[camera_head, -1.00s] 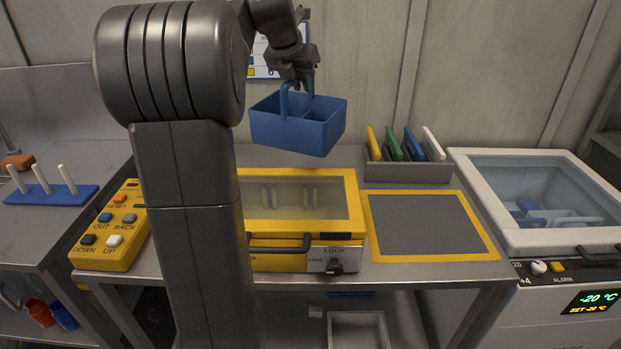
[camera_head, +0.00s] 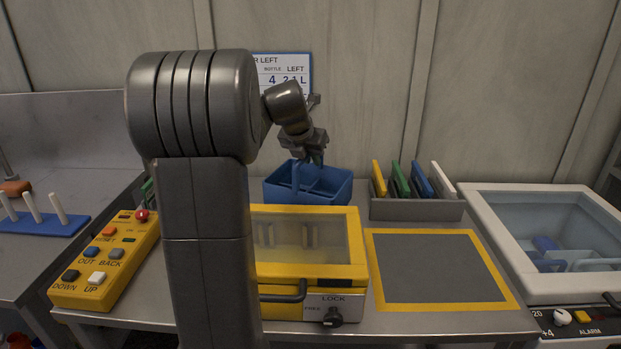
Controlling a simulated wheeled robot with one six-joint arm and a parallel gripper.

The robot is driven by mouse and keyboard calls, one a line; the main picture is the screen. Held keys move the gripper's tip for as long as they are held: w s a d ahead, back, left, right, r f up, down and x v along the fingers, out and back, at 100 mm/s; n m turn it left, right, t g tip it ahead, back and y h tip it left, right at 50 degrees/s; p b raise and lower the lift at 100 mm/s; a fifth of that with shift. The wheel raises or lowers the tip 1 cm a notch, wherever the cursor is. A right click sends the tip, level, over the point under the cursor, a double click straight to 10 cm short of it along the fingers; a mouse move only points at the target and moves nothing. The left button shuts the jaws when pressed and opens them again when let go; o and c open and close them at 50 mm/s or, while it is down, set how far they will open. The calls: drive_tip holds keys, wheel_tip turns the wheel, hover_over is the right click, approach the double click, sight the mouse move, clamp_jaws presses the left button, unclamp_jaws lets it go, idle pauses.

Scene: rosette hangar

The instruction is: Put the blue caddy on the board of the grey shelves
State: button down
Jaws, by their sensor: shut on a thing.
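The blue caddy (camera_head: 325,189) is an open two-part box with a handle. It shows behind the yellow machine with the clear lid, near the back of the steel bench. My gripper (camera_head: 312,163) is above the caddy and shut on its handle. The machine hides the caddy's lower edge, so I cannot tell whether it touches the bench. I cannot make out the grey shelves or their board in this view.
The yellow machine (camera_head: 310,240) has a front handle and a lock knob. A yellow-framed grey mat (camera_head: 437,268) is clear. A rack (camera_head: 415,210) holds several coloured plates. A freezer (camera_head: 545,240) stands right, a yellow button box (camera_head: 108,262) left.

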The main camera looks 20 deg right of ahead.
sight(315, 183)
drive_tip(key=shift+f+b, duration=0.4)
drive_tip(key=shift+f, duration=2)
drive_tip(key=c, duration=1.4)
unclamp_jaws()
drive_tip(key=shift+f, duration=0.15)
drive_tip(key=shift+o, duration=0.2)
